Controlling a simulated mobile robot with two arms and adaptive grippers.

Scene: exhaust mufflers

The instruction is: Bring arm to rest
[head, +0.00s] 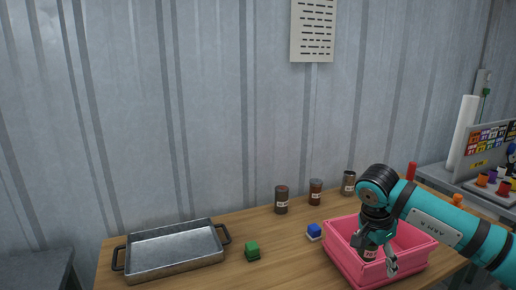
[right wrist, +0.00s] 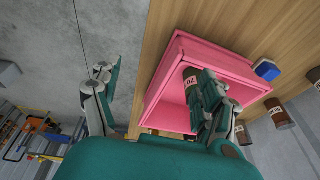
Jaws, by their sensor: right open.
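My right arm comes in from the right in the head view. Its gripper (head: 380,256) points down at the pink bin (head: 345,262), over its opening. In the right wrist view the fingers of this gripper (right wrist: 158,78) are spread wide apart, with nothing held between them. A brown can with a white label (head: 370,253) is in the bin by the fingers; it also shows in the right wrist view (right wrist: 190,76), partly hidden behind one finger. I cannot tell whether the finger touches it. My left gripper is not in view.
Three jars stand at the back of the wooden table (head: 185,279): a dark one (head: 281,200), a reddish one (head: 315,192) and a brown one (head: 348,183). A blue block (head: 314,231), a green block (head: 252,251) and a metal tray (head: 170,262) lie left of the bin.

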